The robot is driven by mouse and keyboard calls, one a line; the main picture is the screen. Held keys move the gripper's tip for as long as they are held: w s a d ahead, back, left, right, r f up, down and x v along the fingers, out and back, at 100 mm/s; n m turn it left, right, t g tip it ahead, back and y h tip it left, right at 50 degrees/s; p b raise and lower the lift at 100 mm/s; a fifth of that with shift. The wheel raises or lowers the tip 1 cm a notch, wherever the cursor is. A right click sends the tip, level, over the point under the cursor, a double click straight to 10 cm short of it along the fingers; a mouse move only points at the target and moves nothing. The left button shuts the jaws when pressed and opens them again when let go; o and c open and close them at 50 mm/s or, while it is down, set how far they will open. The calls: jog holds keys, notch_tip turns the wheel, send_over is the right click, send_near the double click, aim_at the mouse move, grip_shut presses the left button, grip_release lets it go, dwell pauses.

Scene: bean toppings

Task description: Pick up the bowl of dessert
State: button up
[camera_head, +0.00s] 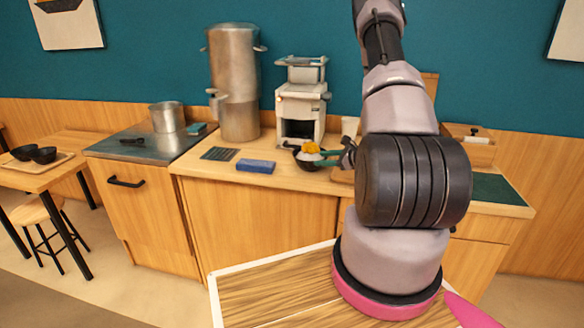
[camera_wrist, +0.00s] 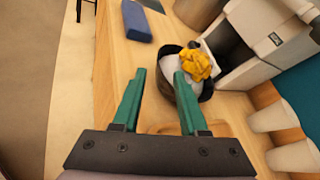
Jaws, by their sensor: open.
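The bowl of dessert is a dark bowl (camera_head: 307,164) on the wooden counter, just in front of the white machine in the head view. It holds a pale filling with a yellow-orange topping, and it also shows in the wrist view (camera_wrist: 207,90). My gripper (camera_head: 320,156) reaches in from the right at the bowl; in the wrist view its two green fingers (camera_wrist: 158,75) are apart. The right fingertip overlaps the bowl's near side in the picture, and the left fingertip is left of the bowl. I cannot tell whether either touches it.
A blue sponge-like block (camera_head: 256,166) and a dark mat (camera_head: 221,154) lie left of the bowl. The white machine (camera_head: 302,104) stands close behind it. A tall metal urn (camera_head: 237,85) is farther left. The counter front between block and edge is clear.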

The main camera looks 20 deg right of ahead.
jog(key=shift+f, duration=0.6)
jog(key=x, duration=0.4)
jog(key=shift+w+a+f, duration=0.15)
jog(key=shift+w+f, duration=0.05)
jog(key=shift+w, duration=0.05)
jog(key=shift+d+x, duration=0.15)
jog(key=shift+x, duration=1.35)
jog(key=shift+d+x, duration=0.1)
jog(key=shift+x, duration=1.4)
jog(key=shift+w+r, duration=0.1)
jog(key=shift+r, duration=0.05)
grip_shut()
